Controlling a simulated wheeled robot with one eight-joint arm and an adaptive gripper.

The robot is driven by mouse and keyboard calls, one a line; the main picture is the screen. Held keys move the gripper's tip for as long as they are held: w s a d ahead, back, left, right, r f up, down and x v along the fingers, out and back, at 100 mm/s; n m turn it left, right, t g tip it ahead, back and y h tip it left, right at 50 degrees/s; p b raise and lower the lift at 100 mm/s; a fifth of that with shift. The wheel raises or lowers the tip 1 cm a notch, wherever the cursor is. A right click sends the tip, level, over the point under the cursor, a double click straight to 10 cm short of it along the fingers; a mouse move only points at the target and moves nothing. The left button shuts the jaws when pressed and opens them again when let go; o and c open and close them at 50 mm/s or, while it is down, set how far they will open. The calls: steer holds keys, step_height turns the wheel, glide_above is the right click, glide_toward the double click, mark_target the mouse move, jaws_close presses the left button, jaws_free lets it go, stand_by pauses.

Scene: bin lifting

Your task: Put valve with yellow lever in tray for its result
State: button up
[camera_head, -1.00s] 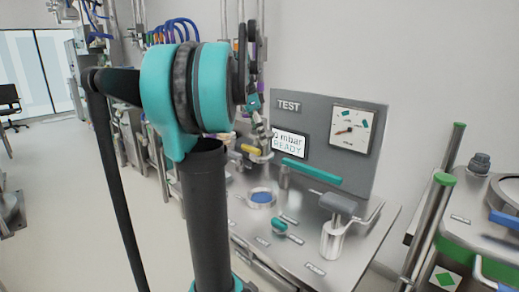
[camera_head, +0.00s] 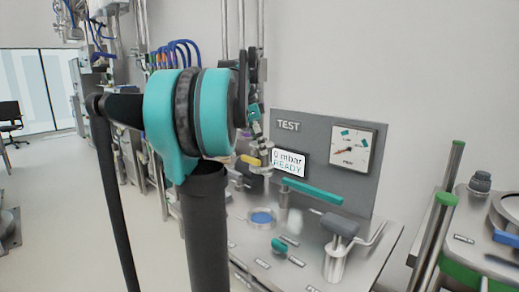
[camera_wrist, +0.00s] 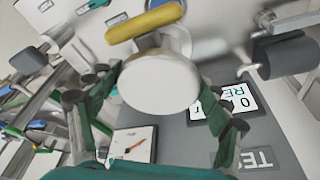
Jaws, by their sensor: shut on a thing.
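My gripper (camera_wrist: 158,98) is shut on the valve (camera_wrist: 160,82), whose round pale end faces the wrist camera between the fingers. Its yellow lever (camera_wrist: 145,20) sticks out beyond it. In the head view the valve (camera_head: 262,165) and my gripper (camera_head: 255,128) are small, in the air in front of the test panel (camera_head: 330,185), left of its screen (camera_head: 290,163). The screen reads 0 mbar READY. No result tray can be clearly made out.
The test bench below carries a teal bar (camera_head: 312,192), a blue round seat (camera_head: 262,218), a teal knob (camera_head: 279,246) and a grey-topped clamp (camera_head: 340,225). A dial (camera_head: 350,150) is on the panel. At right stand green-capped posts (camera_head: 446,200) and another metal bench (camera_head: 465,238).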

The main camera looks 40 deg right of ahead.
steer(key=shift+r, duration=1.7)
